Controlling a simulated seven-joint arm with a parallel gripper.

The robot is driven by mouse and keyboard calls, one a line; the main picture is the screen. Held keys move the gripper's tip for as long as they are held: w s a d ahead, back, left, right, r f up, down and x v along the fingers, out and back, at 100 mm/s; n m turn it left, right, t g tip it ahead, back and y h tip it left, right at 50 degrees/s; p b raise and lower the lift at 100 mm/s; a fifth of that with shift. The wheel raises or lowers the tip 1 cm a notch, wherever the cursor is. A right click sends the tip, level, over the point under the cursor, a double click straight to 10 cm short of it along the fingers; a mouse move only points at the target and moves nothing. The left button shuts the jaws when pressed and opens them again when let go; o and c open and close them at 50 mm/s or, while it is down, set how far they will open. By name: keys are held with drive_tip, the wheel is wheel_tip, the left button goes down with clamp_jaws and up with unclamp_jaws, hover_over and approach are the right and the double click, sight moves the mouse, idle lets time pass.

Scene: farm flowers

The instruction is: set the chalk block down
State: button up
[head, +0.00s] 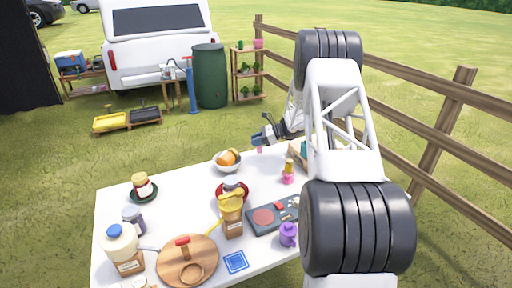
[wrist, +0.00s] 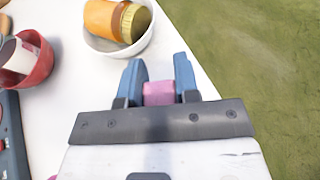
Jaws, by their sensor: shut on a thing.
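The chalk block is a small pink block (wrist: 158,93) held between the two blue fingertips in the wrist view. My gripper (wrist: 159,84) is shut on it. In the head view my gripper (head: 263,139) is at the far edge of the white table (head: 176,175), right of the white bowl, with a bit of the pink block (head: 259,150) showing below the fingers. I cannot tell whether the block touches the table. The wrist mount hides the near part of the block.
A white bowl (head: 228,168) with orange things stands just left of my gripper; in the wrist view it also holds a yellow-lidded jar (wrist: 131,22). A red bowl (wrist: 40,67) is farther left. The table edge and grass lie close on the right.

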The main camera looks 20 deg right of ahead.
drive_tip(key=shift+f, duration=1.6)
drive_tip(key=shift+f, duration=0.15)
drive_tip(key=o, duration=0.9)
drive_tip(key=shift+o, duration=0.2)
drive_tip(key=v, duration=1.2)
